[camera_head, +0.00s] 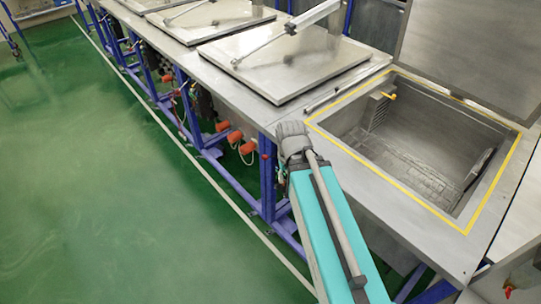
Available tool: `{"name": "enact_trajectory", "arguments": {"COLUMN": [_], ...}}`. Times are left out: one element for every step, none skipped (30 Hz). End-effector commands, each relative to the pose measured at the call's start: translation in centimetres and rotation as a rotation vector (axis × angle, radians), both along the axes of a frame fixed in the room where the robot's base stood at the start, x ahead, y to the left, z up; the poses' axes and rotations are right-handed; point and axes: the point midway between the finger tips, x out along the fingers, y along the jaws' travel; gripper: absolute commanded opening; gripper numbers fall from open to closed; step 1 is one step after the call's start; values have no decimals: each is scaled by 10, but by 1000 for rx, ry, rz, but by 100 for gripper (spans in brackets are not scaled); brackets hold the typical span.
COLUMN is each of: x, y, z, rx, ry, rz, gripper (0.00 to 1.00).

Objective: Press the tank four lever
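My teal arm (325,235) reaches up from the bottom of the view to the front edge of the row of steel tanks. Its grey rounded end (292,140) is beside the near left corner of the open tank (400,120). My gripper's fingers do not show; they may be hidden beyond this grey end. Several orange-red parts (234,137) sit under the bench edge, left of the arm end. A small dark red spot (265,157) is close to the arm end. I cannot tell which part is the tank four lever.
The open tank has a yellow outline and an orange-yellow fitting (391,96) inside. A closed lid (285,60) with a strut (285,35) lies behind it. Blue legs (268,180) support the bench. The green floor (120,210) at left is clear.

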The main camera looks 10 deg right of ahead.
Motion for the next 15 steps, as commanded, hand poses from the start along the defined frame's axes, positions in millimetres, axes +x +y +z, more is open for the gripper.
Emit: {"name": "enact_trajectory", "arguments": {"x": [2, 3, 6, 9, 12, 17, 22, 27, 35, 42, 49, 59, 67, 75, 87], "y": [0, 1, 1, 1, 2, 3, 4, 5, 6, 8, 9, 11, 13, 14, 17], "z": [0, 0, 0, 0, 0, 0, 1, 1, 1, 1, 2, 2, 2, 3, 3], "rx": [0, 0, -1, -1, -1, -2, -2, -3, -4, -5, -6, -8, -10, -12, -14], "ry": [-2, -3, -6, -8, -12, -17, -21, -26, -34, -41, -49, -59, -68, -78, -90], "rz": [3, 5, 10, 15, 20, 29, 37, 48, 63, 75, 89, 108, 124, 141, 164], "gripper": [27, 22, 14, 9, 3, 0, 0, 0, 0, 0, 0, 0, 0, 0, 0]}}
